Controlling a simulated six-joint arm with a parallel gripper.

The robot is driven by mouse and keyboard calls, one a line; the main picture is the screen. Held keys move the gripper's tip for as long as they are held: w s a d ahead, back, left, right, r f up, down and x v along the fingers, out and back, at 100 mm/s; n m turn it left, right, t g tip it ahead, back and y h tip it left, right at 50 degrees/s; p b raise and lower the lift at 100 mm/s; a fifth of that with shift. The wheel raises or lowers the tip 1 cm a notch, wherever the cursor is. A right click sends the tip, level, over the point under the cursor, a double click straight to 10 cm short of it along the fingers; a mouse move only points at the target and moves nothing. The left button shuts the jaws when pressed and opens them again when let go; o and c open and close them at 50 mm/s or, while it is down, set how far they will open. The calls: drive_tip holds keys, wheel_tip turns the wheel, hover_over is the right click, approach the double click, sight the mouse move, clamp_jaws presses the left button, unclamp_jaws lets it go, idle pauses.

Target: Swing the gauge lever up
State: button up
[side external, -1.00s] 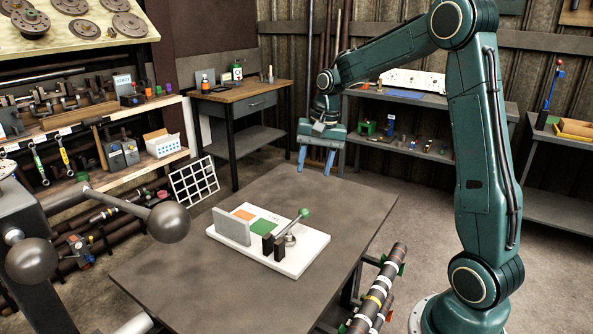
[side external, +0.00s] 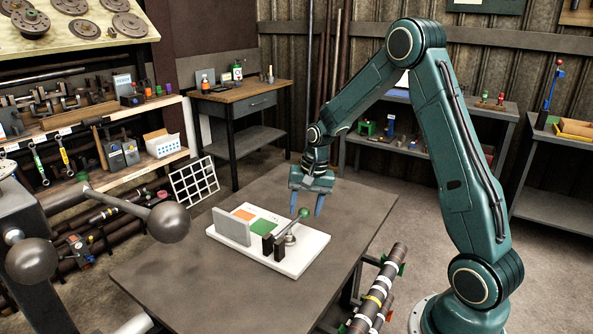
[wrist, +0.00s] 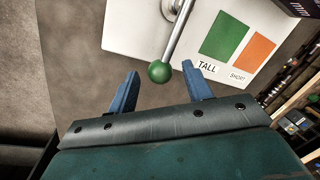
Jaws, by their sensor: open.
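The gauge lever (side external: 295,222) is a grey rod with a green ball knob (side external: 304,213), mounted on a white base plate (side external: 300,262) on the dark table. It slants up to the right from its pivot by a black block. In the wrist view the knob (wrist: 160,72) and rod (wrist: 176,36) show, with the knob just ahead of the gap between my fingers. My gripper (side external: 310,208), with blue fingers, is open and empty, close behind and above the knob in the side view. It also shows in the wrist view (wrist: 160,88). I cannot tell whether a finger touches the knob.
The plate has a green patch (wrist: 226,35) marked TALL, an orange patch (wrist: 254,52) marked SHORT and an upright grey block (side external: 231,228). The table (side external: 190,280) is otherwise bare. A shaft (side external: 375,295) lies beside its right edge. A grey ball-ended handle (side external: 168,222) juts in at left.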

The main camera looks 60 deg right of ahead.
drive_tip(key=shift+f, duration=0.4)
clamp_jaws()
